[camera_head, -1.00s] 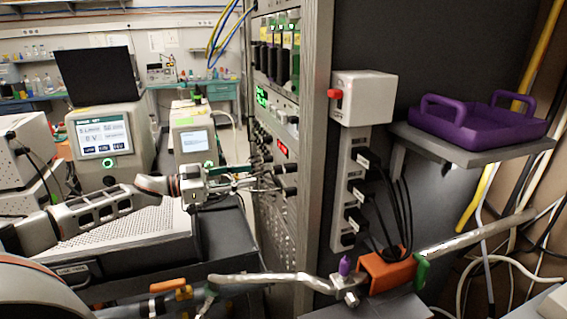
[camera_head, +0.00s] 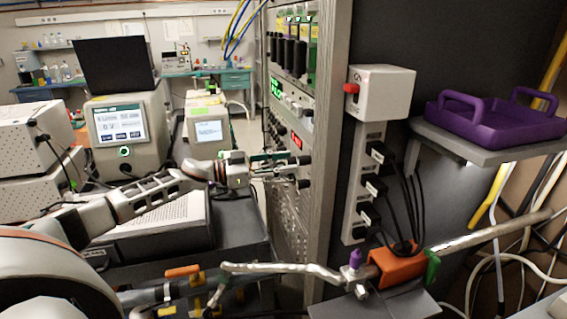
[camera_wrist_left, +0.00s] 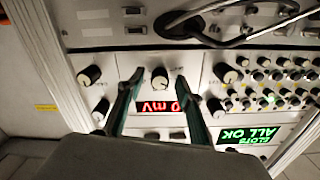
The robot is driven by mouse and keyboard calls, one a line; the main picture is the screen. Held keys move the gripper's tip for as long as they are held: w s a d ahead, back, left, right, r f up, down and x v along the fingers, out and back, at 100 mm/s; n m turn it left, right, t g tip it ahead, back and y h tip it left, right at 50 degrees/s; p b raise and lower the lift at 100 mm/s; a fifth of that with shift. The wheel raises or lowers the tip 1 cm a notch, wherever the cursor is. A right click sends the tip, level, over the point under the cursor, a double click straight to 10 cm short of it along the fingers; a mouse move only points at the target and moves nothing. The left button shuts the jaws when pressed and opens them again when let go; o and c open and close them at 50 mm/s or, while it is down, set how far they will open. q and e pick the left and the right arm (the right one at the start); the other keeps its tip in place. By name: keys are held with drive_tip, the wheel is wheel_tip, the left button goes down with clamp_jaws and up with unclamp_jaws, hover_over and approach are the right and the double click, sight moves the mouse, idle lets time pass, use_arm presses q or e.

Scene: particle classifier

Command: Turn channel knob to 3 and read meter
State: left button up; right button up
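The red meter display (camera_head: 297,143) glows on the rack's front panel in the head view. In the left wrist view the display (camera_wrist_left: 163,107) appears upside down and seems to read 0 mV, partly hidden by a finger. A black-and-white knob (camera_wrist_left: 160,77) sits beside it, its number marks too small to read. My left gripper (camera_wrist_left: 160,80) is open, with one dark green finger on either side of that knob; no contact is clear. In the head view my left gripper (camera_head: 285,164) is at the panel, just below the display. My right gripper is not in view.
Other knobs (camera_wrist_left: 90,75) (camera_wrist_left: 225,72) flank the fingers closely. A green ALL OK screen (camera_wrist_left: 258,133) and cables lie nearby. In the head view, a power strip (camera_head: 366,190), a shelf with a purple tray (camera_head: 490,125) and a metal bar (camera_head: 280,268) stand right of and before the rack.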

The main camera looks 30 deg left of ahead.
use_arm(q)
clamp_jaws()
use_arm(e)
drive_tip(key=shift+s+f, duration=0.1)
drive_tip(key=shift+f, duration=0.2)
use_arm(q)
drive_tip(key=shift+m, duration=0.3)
drive_tip(key=m, duration=0.3)
drive_tip(key=m+b, duration=0.6)
drive_tip(key=m, duration=0.8)
drive_tip(key=shift+f, duration=0.15)
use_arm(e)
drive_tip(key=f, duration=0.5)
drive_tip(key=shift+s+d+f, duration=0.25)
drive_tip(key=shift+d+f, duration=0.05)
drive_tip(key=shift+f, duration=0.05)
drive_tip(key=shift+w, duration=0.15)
